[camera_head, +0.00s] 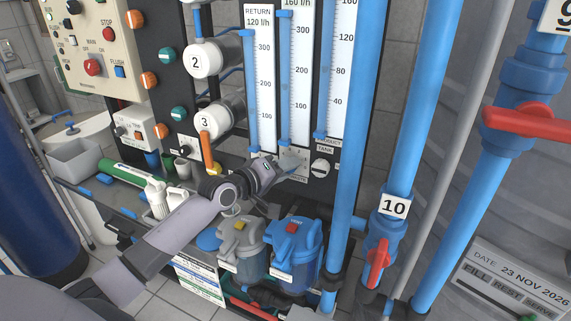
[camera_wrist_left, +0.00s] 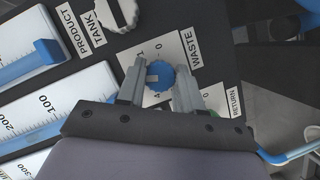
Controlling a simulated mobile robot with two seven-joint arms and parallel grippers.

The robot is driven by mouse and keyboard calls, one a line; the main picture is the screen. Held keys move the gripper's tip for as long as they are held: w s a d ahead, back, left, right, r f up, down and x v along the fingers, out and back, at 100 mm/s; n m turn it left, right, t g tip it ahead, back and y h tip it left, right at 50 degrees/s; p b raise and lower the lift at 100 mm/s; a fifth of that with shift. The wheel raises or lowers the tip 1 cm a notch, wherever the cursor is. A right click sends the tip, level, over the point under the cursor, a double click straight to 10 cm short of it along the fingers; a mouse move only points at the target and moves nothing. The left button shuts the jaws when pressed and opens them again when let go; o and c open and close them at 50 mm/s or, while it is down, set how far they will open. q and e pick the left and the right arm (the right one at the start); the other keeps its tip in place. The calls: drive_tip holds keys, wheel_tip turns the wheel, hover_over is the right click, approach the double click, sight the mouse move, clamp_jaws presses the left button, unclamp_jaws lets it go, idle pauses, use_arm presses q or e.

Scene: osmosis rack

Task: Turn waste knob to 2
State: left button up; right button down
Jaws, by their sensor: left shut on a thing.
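The waste knob (camera_wrist_left: 159,76) is a small ribbed blue knob with a grey mark on its face, on a white scale plate beside the WASTE label (camera_wrist_left: 188,47) in the left wrist view. My left gripper (camera_wrist_left: 159,88) has one finger on each side of the knob and is shut on it. Some scale figures show above the knob, but the fingers cover others, and I cannot tell its exact setting. In the head view my left gripper (camera_head: 284,167) reaches the panel below the gauges, and the knob is hidden there. My right gripper is not in view.
A product/tank knob (camera_head: 320,167) sits right of the gripper. Flow gauges (camera_head: 298,70) rise above it, with a thick blue pipe (camera_head: 362,130) to the right. An orange-handled valve (camera_head: 206,150) is to the left.

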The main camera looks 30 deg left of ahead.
use_arm(q)
drive_tip(key=shift+f, duration=0.1)
idle(0.4)
drive_tip(key=o, duration=1)
drive_tip(key=shift+o, duration=0.2)
drive_tip(key=v, duration=0.7)
drive_tip(key=shift+s, duration=0.2)
